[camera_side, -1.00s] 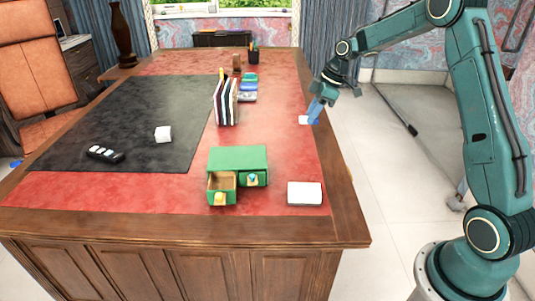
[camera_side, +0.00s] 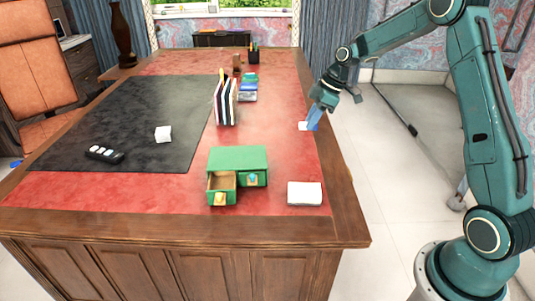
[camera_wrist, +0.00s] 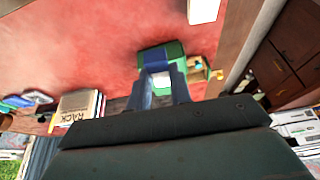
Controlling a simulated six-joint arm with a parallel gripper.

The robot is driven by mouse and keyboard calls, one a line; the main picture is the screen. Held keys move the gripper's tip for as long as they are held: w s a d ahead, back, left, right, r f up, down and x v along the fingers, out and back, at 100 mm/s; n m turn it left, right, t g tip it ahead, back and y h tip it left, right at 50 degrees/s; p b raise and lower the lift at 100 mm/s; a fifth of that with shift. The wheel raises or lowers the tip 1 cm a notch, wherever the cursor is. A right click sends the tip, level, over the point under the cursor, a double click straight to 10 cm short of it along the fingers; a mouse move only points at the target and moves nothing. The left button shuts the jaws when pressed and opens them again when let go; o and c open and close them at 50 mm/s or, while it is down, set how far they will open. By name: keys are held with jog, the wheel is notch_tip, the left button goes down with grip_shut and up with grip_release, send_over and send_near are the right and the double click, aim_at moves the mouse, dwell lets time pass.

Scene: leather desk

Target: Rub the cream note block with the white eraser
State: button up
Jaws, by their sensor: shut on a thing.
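My gripper (camera_side: 309,125) is over the right part of the red desk top, shut on the white eraser (camera_side: 302,126). In the wrist view the white eraser (camera_wrist: 161,80) shows between my blue fingers, partly hidden by them. I cannot tell how high it is above the desk. The cream note block (camera_side: 305,193), a flat pale slab, lies near the front right corner of the desk, apart from my gripper. It also shows in the wrist view (camera_wrist: 203,10), cut off by the top edge.
A green drawer box (camera_side: 238,158) with a drawer pulled out stands left of the note block. Upright books (camera_side: 225,102) stand farther back. A small pale block (camera_side: 163,134) and a dark remote (camera_side: 104,154) lie on the black mat. Red surface between gripper and note block is clear.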

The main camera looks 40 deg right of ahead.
jog(key=s+a+f, duration=0.6)
jog(key=s, duration=0.2)
jog(key=shift+s+a+f, duration=0.15)
jog(key=shift+a+f, duration=0.2)
jog(key=shift+f, duration=0.05)
